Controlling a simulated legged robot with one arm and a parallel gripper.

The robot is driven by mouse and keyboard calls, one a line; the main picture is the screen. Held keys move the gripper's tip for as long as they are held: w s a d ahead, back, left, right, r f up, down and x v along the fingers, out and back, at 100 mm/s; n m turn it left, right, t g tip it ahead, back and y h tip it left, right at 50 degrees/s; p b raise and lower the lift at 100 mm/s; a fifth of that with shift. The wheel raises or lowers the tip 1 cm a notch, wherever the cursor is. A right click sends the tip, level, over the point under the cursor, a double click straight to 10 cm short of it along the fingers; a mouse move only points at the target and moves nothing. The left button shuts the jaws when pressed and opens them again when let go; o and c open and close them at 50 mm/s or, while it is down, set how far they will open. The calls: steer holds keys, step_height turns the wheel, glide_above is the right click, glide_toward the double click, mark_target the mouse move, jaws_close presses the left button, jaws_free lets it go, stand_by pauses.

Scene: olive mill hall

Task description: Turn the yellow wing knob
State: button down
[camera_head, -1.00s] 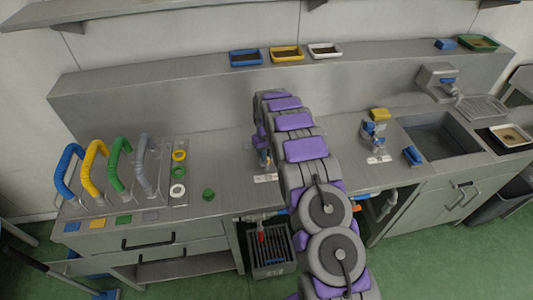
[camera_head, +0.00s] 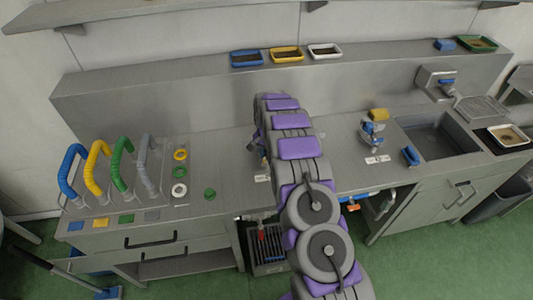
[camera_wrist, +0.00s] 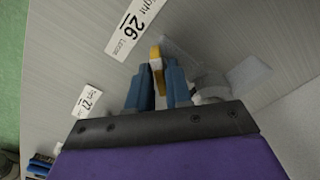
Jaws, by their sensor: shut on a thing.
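The yellow wing knob (camera_wrist: 157,58) shows in the wrist view as a narrow yellow piece between the blue fingertips of my gripper (camera_wrist: 158,78). The fingers are shut on it, one on each side. A grey metal fitting lies just to the right of the fingers, partly covered by the gripper. In the head view my arm stands over the counter and hides the knob. Only a bit of blue of my gripper (camera_head: 263,158) shows beside the arm there.
White number labels (camera_wrist: 131,27) lie on the counter (camera_wrist: 75,50). To the right stand a blue-handled fixture (camera_head: 372,130), a yellow block (camera_head: 378,114) and a sink (camera_head: 432,138). Coloured hoses (camera_head: 97,170) stand at the left. A steel back ledge (camera_head: 180,95) bounds the counter.

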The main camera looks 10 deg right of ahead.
steer(key=m, duration=0.1)
steer(key=m+p, duration=0.1)
steer(key=m, duration=0.3)
steer(key=shift+w+r+p, duration=0.15)
steer(key=shift+r+p, duration=0.1)
steer(key=shift+p, duration=0.1)
steer(key=shift+w+m+p, duration=0.1)
steer(key=shift+m+p, duration=0.75)
steer(key=shift+m, duration=1.55)
steer(key=c, duration=1.4)
jaws_free()
steer(key=shift+o, duration=1)
steer(key=shift+a+f, duration=0.1)
steer(key=shift+f, duration=0.05)
step_height(320, 180, up, 17)
